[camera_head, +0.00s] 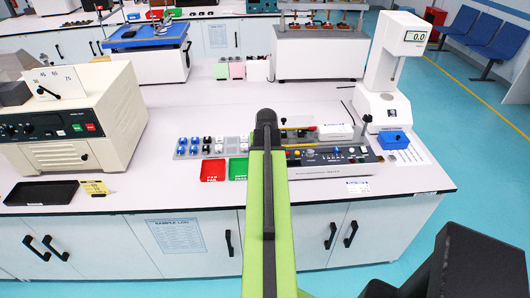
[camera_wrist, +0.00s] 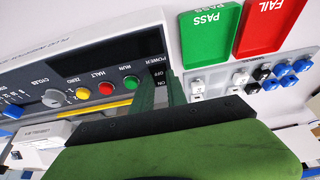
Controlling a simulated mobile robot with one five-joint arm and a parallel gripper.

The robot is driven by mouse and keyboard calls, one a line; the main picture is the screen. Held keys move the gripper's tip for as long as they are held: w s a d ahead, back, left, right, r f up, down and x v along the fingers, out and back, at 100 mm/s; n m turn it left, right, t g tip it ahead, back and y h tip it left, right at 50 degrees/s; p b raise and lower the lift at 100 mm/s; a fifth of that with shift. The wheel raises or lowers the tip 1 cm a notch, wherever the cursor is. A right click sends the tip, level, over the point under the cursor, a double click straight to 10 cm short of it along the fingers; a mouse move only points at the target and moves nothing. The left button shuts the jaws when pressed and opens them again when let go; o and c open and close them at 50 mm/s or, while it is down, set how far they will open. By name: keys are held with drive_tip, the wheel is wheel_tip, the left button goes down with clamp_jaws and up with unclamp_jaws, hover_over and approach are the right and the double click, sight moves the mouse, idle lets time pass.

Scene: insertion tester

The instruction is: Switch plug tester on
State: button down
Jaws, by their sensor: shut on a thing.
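The plug tester (camera_head: 335,172) is a grey and white bench unit with a sloped front panel, right of my arm in the head view. It also shows in the wrist view (camera_wrist: 60,70), with green, red and yellow buttons and a knob. The power label (camera_wrist: 159,60), with OFF and ON marks, sits at the panel's end beside the green RUN button (camera_wrist: 131,82). My gripper (camera_wrist: 167,88) is at this label, its green fingers close together and shut on the power switch, which they hide. My arm hides the gripper in the head view.
A red FAIL tray (camera_head: 213,170) and green PASS tray (camera_head: 238,169) lie left of the tester. Several small plugs (camera_head: 205,146) stand behind them. A beige machine (camera_head: 75,115) is at the left, a white gauge stand (camera_head: 385,85) at the right.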

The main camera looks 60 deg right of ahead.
drive_tip(key=shift+w+d+r+g+y+p, duration=0.2)
drive_tip(key=shift+d+r+g+y+p, duration=0.15)
drive_tip(key=shift+p, duration=0.2)
drive_tip(key=shift+w+d+g+y+p, duration=0.1)
drive_tip(key=shift+g+y+p, duration=0.2)
drive_tip(key=shift+y, duration=0.15)
drive_tip(key=shift+w+d+f+g+y, duration=0.1)
drive_tip(key=shift+d+f+g+y, duration=0.1)
drive_tip(key=shift+g+y, duration=0.4)
drive_tip(key=shift+a+y, duration=0.1)
drive_tip(key=shift+y, duration=0.2)
drive_tip(key=shift+a, duration=0.1)
drive_tip(key=c, duration=1.3)
unclamp_jaws()
